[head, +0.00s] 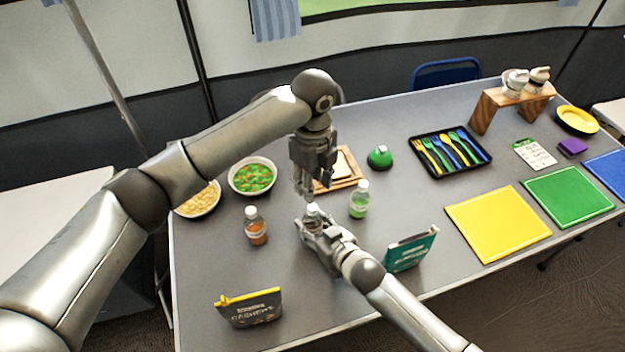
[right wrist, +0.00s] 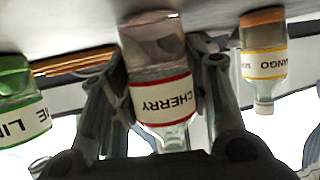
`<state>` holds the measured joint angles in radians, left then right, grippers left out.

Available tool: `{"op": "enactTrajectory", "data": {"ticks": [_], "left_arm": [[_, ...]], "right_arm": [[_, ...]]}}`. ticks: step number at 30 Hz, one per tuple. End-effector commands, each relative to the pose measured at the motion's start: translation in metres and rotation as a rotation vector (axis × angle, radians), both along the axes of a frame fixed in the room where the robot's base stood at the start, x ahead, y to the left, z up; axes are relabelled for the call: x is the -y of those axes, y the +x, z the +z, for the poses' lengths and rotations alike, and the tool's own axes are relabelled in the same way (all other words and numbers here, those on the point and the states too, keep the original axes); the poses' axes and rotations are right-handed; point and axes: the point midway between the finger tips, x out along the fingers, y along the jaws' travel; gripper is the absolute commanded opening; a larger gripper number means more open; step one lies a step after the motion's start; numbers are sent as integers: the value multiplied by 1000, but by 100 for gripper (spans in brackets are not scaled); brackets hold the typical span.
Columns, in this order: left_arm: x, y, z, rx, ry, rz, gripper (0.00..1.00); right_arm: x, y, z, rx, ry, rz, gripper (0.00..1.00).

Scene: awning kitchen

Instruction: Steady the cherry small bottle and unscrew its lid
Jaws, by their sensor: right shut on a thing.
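The cherry small bottle (head: 313,212) stands on the grey table. In the right wrist view, which is upside down, its clear body with a red-edged CHERRY label (right wrist: 163,97) sits between my right fingers; its neck points to the bottom of the picture and its lid is hidden. My right gripper (head: 310,228) is shut on the bottle from the near side. My left gripper (head: 304,192) points down just above the bottle's top, apart from it as far as I can see. How far its fingers are spread is unclear.
A mango bottle (head: 256,226) stands left and a lime bottle (head: 358,199) right, both close to my right gripper. A teal box (head: 410,250) and a cashew pouch (head: 248,307) stand nearer. Bowls (head: 252,176) and a wooden board (head: 347,182) lie behind.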

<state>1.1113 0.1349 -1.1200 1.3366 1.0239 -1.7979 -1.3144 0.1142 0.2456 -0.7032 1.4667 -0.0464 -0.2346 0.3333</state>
Motion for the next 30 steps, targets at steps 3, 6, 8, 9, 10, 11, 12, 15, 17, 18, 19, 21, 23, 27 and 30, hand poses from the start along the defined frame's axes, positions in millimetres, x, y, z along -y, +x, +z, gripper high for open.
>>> {"op": "enactTrajectory", "data": {"ticks": [3,6,8,9,10,11,12,15,17,18,19,21,23,27,30], "left_arm": [[0,0,0,0,0,-189,39],[0,0,0,1,1,-351,39],[0,0,0,1,1,-449,39],[0,0,0,0,1,-514,39],[0,0,0,0,1,-562,39],[0,0,0,0,1,-611,39],[0,0,0,0,1,-676,39],[-1,0,0,0,1,-836,39],[-1,0,0,-1,0,-925,39],[-1,0,0,-1,0,-981,39],[-1,0,0,-1,0,-1020,39],[-1,0,0,-1,1,-1100,39],[-1,0,0,-2,1,-1156,39],[-1,0,0,-2,1,-1240,39],[-1,0,-4,-4,1,-1264,39]], "right_arm": [[0,0,-1,-2,-1,0,0],[0,0,-1,-2,-1,0,0],[0,0,-1,-2,-1,0,0],[0,0,-1,-2,-1,0,0],[0,0,-1,-2,-1,0,0],[0,0,-1,-2,-1,0,0],[0,0,-1,-2,-1,0,0],[0,0,-1,-2,-1,0,0],[0,0,-1,-2,-1,0,0],[0,0,-1,-2,-1,0,0],[0,0,-1,-2,-1,0,0],[0,0,-1,-2,-1,0,0],[0,0,-1,-2,-1,0,0],[0,0,-1,-2,-1,0,0],[0,0,-1,-2,-1,0,0]]}}
